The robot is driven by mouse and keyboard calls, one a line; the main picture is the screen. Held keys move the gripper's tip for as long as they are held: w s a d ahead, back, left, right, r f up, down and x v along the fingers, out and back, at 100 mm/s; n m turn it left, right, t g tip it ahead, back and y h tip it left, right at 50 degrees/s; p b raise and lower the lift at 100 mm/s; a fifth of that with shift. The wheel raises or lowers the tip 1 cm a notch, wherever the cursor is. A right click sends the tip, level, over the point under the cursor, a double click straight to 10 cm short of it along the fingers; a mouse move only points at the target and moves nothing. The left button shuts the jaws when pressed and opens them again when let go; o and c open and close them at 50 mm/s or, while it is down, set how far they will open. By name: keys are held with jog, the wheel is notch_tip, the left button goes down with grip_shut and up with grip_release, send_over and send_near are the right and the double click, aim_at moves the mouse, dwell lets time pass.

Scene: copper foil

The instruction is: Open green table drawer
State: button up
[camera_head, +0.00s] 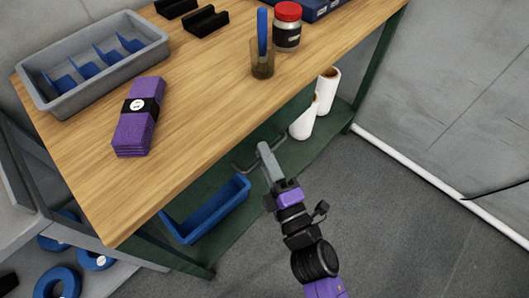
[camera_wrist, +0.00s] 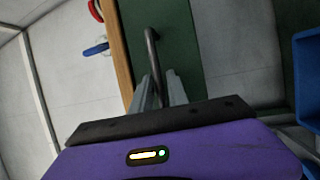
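The green table (camera_head: 352,100) has a wooden top, and a dark bar handle (camera_head: 243,168) stands out from the green front below the top's edge. In the wrist view the grey handle (camera_wrist: 152,50) runs down from the green drawer front (camera_wrist: 180,40) to between my fingers. My gripper (camera_head: 265,150) reaches the handle from the front. In the wrist view its two fingers (camera_wrist: 160,85) are close together, one on each side of the bar, and look shut on it. The finger contact is partly hidden. The drawer front looks flush with the table.
On the top are a grey bin (camera_head: 75,92), purple cloths (camera_head: 137,125), a cup (camera_head: 262,68) with a blue tool, and a red-lidded jar (camera_head: 287,32). The floor at right is clear.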

jog(key=shift+w+a, duration=0.1)
jog(key=shift+w, duration=0.05)
jog(key=shift+c, duration=0.4)
grip_shut()
dwell(1.0)
